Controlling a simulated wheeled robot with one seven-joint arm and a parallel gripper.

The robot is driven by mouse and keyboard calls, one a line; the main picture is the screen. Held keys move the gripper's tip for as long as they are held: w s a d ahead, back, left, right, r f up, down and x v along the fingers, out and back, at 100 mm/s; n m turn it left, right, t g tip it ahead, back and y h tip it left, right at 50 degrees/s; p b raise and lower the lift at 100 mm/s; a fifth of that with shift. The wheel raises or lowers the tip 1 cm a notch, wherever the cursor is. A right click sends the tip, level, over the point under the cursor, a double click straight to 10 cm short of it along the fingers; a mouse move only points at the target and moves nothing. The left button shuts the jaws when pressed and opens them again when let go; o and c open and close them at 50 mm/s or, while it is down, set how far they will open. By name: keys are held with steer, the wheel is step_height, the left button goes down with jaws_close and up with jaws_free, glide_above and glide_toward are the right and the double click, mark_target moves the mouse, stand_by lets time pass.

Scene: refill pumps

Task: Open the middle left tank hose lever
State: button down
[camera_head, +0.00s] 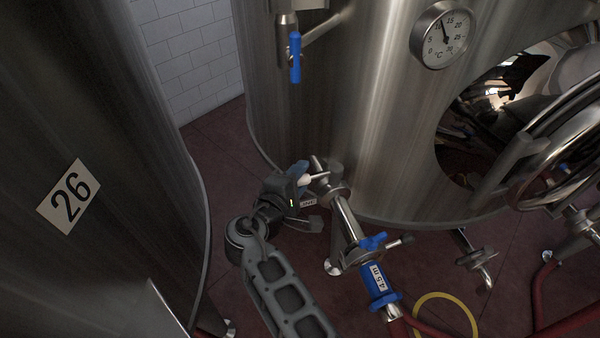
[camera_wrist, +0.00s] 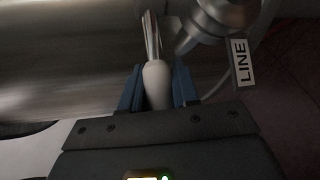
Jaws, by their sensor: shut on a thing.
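A lever with a white grip (camera_wrist: 157,84) and a metal stem sits on a valve (camera_wrist: 225,18) in the wrist view. My gripper (camera_wrist: 158,88) has its blue fingers on both sides of the white grip and is shut on it. In the head view my gripper (camera_head: 303,176) is at the low pipe valve (camera_head: 330,183) at the foot of the middle tank (camera_head: 330,110). The white grip shows there only as a small tip beside the fingers. A metal pipe (camera_head: 347,218) runs from this valve down to a blue hose coupling (camera_head: 377,283) marked 4.5 m.
A tank with the number 26 (camera_head: 68,197) stands close on the left. A blue-handled valve (camera_head: 295,58) hangs above. A thermometer (camera_head: 441,36) and a round hatch with a wheel are on the right. Red and yellow hoses (camera_head: 436,296) lie on the floor.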

steer(key=shift+s+d+r+n+t+y+p, duration=0.1)
steer(key=shift+s+d+n+t+y+p, duration=0.15)
steer(key=shift+n+y+p, duration=0.2)
steer(key=shift+s+d+r+n+t+y+p, duration=0.1)
steer(key=shift+s+d+n+t+y+p, duration=0.1)
steer(key=shift+s+n+y+p, duration=0.25)
steer(key=shift+s+d+f+n+y+p, duration=0.15)
steer(key=shift+s+n+y+p, duration=0.35)
steer(key=shift+y, duration=0.45)
steer(key=shift+s+d+f+n+y+p, duration=0.1)
steer(key=shift+s+n+y+p, duration=0.15)
steer(key=shift+n+y, duration=0.6)
steer(key=c, duration=0.9)
jaws_free()
steer(key=shift+v, duration=3.85)
steer(key=shift+f, duration=0.1)
